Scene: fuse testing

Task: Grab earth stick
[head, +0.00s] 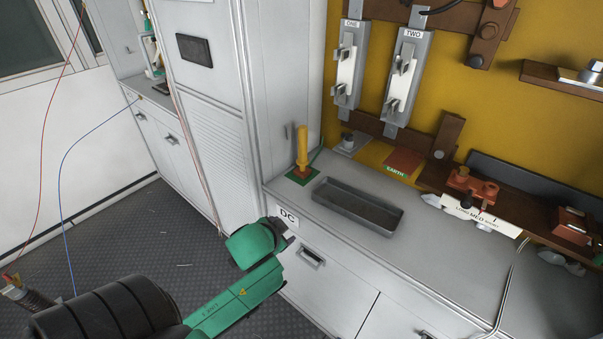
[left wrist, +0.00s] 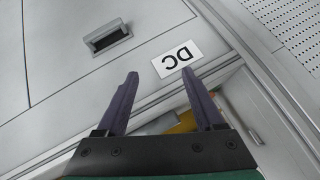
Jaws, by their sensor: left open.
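The earth stick (head: 301,147) is a yellow upright rod standing on a green base at the left end of the grey counter, against the cabinet side. My left gripper (head: 290,233) is in front of the counter, below and apart from the stick, near the DC label. In the left wrist view my left gripper (left wrist: 160,78) is open, with two dark fingers apart and nothing between them. That view faces the cabinet front and the DC label (left wrist: 176,59). A bit of yellow shows low between the fingers, partly hidden by the gripper. My right gripper is in neither view.
A dark empty tray (head: 357,204) lies on the counter right of the stick. A drawer handle (head: 312,256) sticks out of the counter front. A yellow panel (head: 380,60) with switches stands behind. The tall cabinet (head: 215,100) borders the stick's left side.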

